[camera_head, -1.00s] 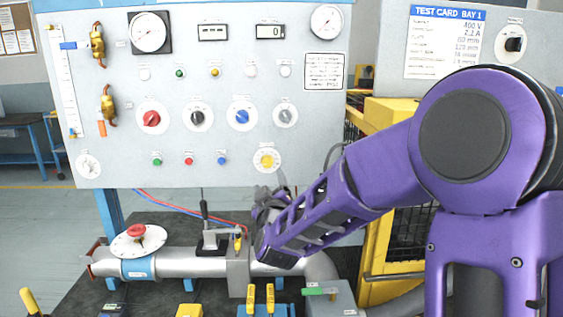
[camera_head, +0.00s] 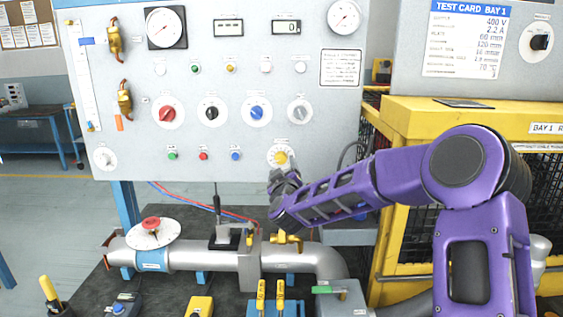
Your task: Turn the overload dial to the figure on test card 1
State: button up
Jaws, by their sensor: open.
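The test card (camera_head: 467,38) is at the upper right, headed "TEST CARD BAY 1". Its top lines read 400 V and 2.2 A; smaller lines below are hard to read. The panel (camera_head: 330,110) carries a row of dials with red (camera_head: 167,113), black (camera_head: 211,112), blue (camera_head: 256,112) and grey (camera_head: 300,112) knobs. A yellow-knobbed dial (camera_head: 280,157) sits below them. Dial labels are too small to read, so I cannot tell which is the overload dial. My gripper (camera_head: 280,178) is open, just below the yellow knob; contact is unclear.
A separate black knob (camera_head: 540,42) is right of the card. Below the panel runs a grey pipe (camera_head: 200,254) with a red-knobbed round plate (camera_head: 151,232). A yellow guard cabinet (camera_head: 440,120) stands behind my arm. Open floor lies to the left.

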aim_at(281, 160)
jog(key=shift+w+a, duration=0.15)
jog(key=shift+w, duration=2.45)
grip_shut()
